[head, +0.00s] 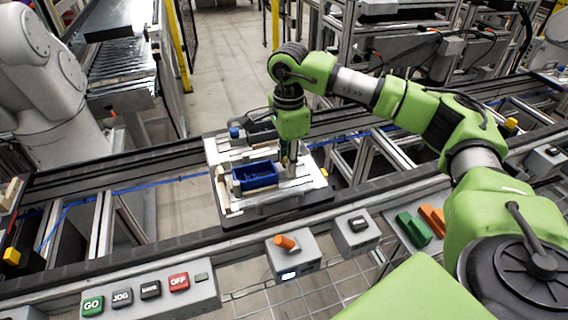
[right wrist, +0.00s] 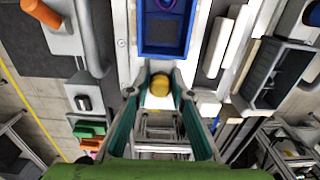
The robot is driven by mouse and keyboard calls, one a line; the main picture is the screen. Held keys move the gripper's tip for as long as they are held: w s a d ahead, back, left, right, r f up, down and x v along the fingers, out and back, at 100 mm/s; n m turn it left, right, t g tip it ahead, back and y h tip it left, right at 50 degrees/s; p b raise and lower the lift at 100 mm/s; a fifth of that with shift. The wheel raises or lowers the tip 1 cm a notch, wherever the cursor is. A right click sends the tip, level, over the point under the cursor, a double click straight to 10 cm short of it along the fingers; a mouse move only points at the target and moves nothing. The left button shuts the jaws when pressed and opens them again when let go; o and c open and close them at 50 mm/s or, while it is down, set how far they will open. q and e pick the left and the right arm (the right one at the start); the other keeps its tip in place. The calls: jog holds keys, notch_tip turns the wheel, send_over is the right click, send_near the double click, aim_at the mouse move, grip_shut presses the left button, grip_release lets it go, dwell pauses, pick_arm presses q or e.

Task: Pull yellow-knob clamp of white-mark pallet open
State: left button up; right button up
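The pallet (head: 228,202) is a pale plate on the dark conveyor rail, carrying a blue bin (head: 255,176). I cannot make out a separate white mark. My right gripper (head: 289,166) points down at the pallet's right side. In the right wrist view, the yellow knob (right wrist: 159,86) sits between the teal fingers (right wrist: 160,80), just below the blue bin (right wrist: 163,45). The gripper hides the knob in the head view, and the clamp's lever position is unclear. My left gripper is out of view.
A blue knob (head: 234,132) stands at the pallet's far left corner. A button panel (head: 150,292), a box with an orange switch (head: 285,242) and green and orange blocks (head: 414,229) line the near side. A grey arm (head: 45,90) stands at left.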

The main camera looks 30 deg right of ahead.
jog(key=shift+d, duration=0.15)
jog(key=shift+s+d, duration=0.15)
jog(key=shift+d, duration=0.4)
jog(key=shift+s+d, duration=0.15)
jog(key=shift+d, duration=0.35)
jog(key=o, duration=0.9)
jog(key=shift+c, duration=0.2)
notch_tip(320, 180, up, 8)
jog(key=p, duration=0.5)
dwell(0.5)
